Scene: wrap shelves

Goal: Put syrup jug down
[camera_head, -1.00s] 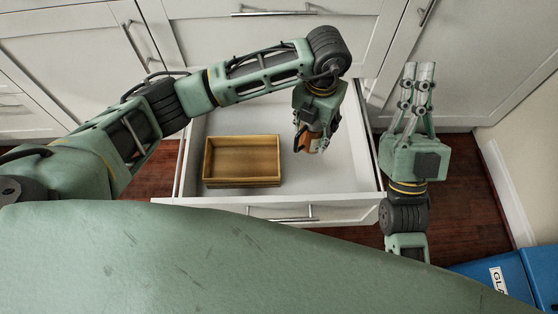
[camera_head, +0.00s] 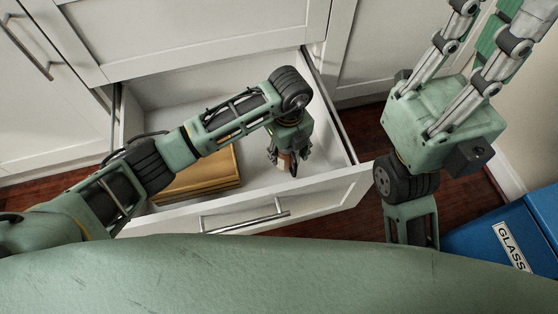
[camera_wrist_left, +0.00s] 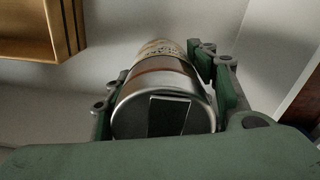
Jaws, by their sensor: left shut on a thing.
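The syrup jug (camera_wrist_left: 163,90) is a brown and silver cylinder with a metal rim and a dark patch on its near end. My left gripper (camera_head: 288,166) is shut around it inside the open drawer (camera_head: 322,190). In the head view only a small brownish part of the jug (camera_head: 285,161) shows between the fingers. I cannot tell whether the jug touches the drawer floor. My right gripper (camera_head: 482,55) points up at the upper right, outside the drawer and away from the jug. Its fingertips are cut off by the frame.
A wooden tray (camera_head: 205,180) lies in the drawer left of the jug, partly behind my left arm. The drawer's white floor is bare behind the jug. White cabinet fronts (camera_head: 190,35) stand at the back. A blue bin marked GLASS (camera_head: 480,240) is at the lower right.

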